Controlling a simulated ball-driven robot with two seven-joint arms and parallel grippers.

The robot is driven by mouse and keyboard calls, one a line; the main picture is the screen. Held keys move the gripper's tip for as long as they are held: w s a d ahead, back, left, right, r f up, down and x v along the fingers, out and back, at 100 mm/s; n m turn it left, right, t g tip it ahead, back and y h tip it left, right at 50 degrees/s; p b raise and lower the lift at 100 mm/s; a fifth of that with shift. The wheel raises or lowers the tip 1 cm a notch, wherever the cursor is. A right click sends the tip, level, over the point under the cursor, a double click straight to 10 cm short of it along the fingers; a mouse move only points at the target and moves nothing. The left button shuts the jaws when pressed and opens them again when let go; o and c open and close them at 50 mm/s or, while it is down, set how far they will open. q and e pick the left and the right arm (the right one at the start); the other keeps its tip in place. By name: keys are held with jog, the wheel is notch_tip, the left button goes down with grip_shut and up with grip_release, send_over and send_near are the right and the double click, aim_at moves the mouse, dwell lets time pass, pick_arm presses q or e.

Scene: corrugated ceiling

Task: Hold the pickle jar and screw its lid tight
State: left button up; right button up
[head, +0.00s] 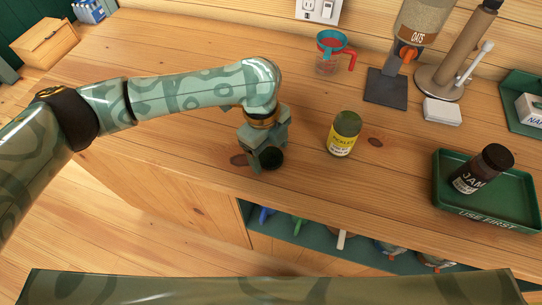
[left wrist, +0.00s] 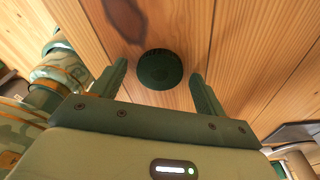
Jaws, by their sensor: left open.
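The pickle jar (head: 343,142), with a yellow label and an olive-green body, stands upright on the wooden counter. A round dark green lid (head: 272,158) lies on the counter to the left of the jar, apart from it. My left gripper (head: 262,157) points down at the lid, partly in front of it. In the left wrist view the lid (left wrist: 160,69) shows between the tips of the open fingers of my left gripper (left wrist: 159,73), with gaps on both sides. Whether the fingertips are at the lid's height I cannot tell. My right gripper is out of view.
A green tray (head: 450,207) holds a tilted dark jam jar (head: 482,170) at the right. Behind stand a measuring cup (head: 333,53), an oats dispenser (head: 412,35) and a paper-towel-like stand (head: 455,60). An open shelf (head: 325,228) lies below the counter's front edge. Counter around the pickle jar is clear.

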aim_at(273, 157)
pick_arm(q)
jog(key=shift+c, duration=0.3)
jog(key=c, duration=0.9)
jog(key=shift+r+p, duration=0.4)
jog(key=shift+r, duration=0.2)
notch_tip(273, 157, up, 3)
jog(key=shift+f+p, duration=0.2)
jog(key=shift+p, duration=0.45)
jog(key=s+d+r+p, duration=0.2)
jog(key=s+r, duration=0.2)
jog(key=s, duration=0.2)
jog(key=s+d+r+p, duration=0.2)
jog(key=s+r, duration=0.3)
jog(key=s, duration=0.2)
jog(key=shift+s+p, duration=0.25)
jog(key=shift+p, duration=0.15)
